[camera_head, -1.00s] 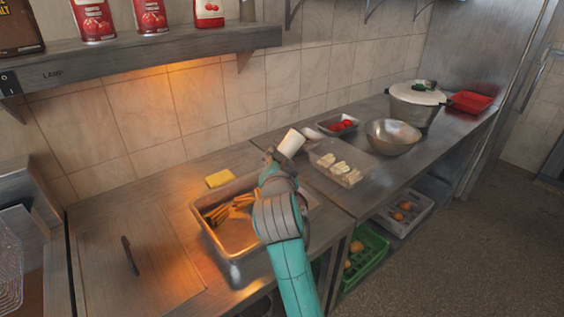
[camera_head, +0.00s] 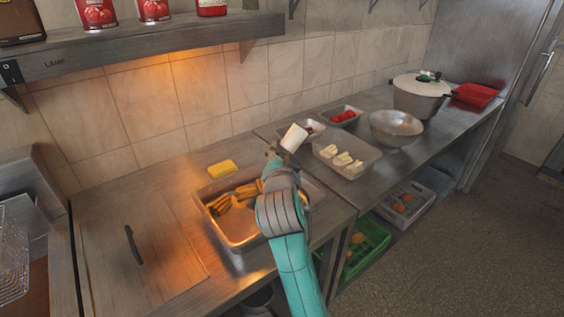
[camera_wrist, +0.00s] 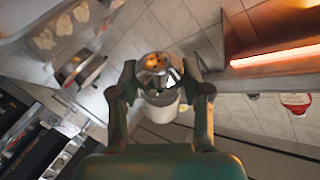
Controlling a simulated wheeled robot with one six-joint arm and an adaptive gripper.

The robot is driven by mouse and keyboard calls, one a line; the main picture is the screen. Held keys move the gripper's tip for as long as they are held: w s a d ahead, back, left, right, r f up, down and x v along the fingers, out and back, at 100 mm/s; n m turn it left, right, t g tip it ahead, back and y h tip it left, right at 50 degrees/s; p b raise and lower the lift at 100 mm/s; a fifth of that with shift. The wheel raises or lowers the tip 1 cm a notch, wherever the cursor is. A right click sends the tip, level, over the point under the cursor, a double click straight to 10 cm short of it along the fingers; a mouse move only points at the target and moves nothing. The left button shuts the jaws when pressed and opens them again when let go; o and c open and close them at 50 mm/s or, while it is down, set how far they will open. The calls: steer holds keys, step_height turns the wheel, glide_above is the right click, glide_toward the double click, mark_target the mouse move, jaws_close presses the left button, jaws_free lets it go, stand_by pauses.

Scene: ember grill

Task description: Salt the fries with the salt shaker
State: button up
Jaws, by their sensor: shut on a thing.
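The salt shaker (camera_head: 293,138) is white and held tilted above the counter, just to the right of the fries pan. In the wrist view the shaker (camera_wrist: 158,97) shows a shiny metal cap with holes, between the two fingers. My gripper (camera_wrist: 158,88) is shut on the shaker. The fries (camera_head: 235,196) lie in a metal pan (camera_head: 248,240) sunk in the counter under the warm lamp. My arm hides the right part of the pan.
A yellow sponge-like block (camera_head: 222,168) lies behind the pan. To the right stand a tray of pale pieces (camera_head: 361,168), a tray of red items (camera_head: 343,108), a metal bowl (camera_head: 396,124) and a lidded pot (camera_head: 417,104). The shelf (camera_head: 160,45) overhangs at the upper left.

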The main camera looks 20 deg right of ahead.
steer(key=shift+r, duration=0.4)
steer(key=shift+f, duration=1.45)
steer(key=shift+r, duration=1.5)
stand_by(0.6)
